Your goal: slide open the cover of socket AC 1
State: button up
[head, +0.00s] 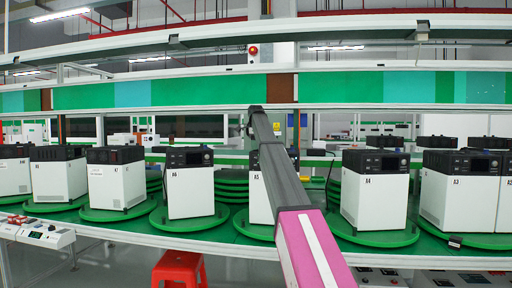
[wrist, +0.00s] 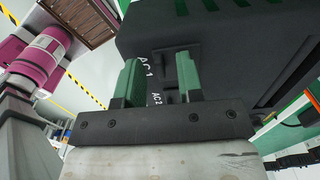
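In the wrist view, my gripper (wrist: 157,65) has two green fingers standing apart with a clear gap, so it is open. Beyond the fingertips is a dark unit's face with white labels AC 1 (wrist: 146,68) and AC 2 (wrist: 156,98). A raised black socket cover (wrist: 177,56) sits beside the AC 1 label, partly behind the right finger. I cannot tell whether a finger touches it. The part near AC 2 is mostly hidden by the right finger and gripper body. In the head view my arm hides the gripper and most of one white unit (head: 259,200).
White units with black tops, such as A6 (head: 190,185) and A4 (head: 375,190), stand on round green turntables (head: 190,222) along the line. A red stool (head: 179,268) is in front. A green-panelled beam (head: 180,92) runs above the line.

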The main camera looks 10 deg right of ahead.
grip_shut()
jog(key=w, duration=0.2)
jog(key=w+d, duration=0.1)
jog(key=w, duration=0.2)
jog(key=shift+w+d, duration=0.3)
jog(key=shift+d, duration=0.1)
grip_release()
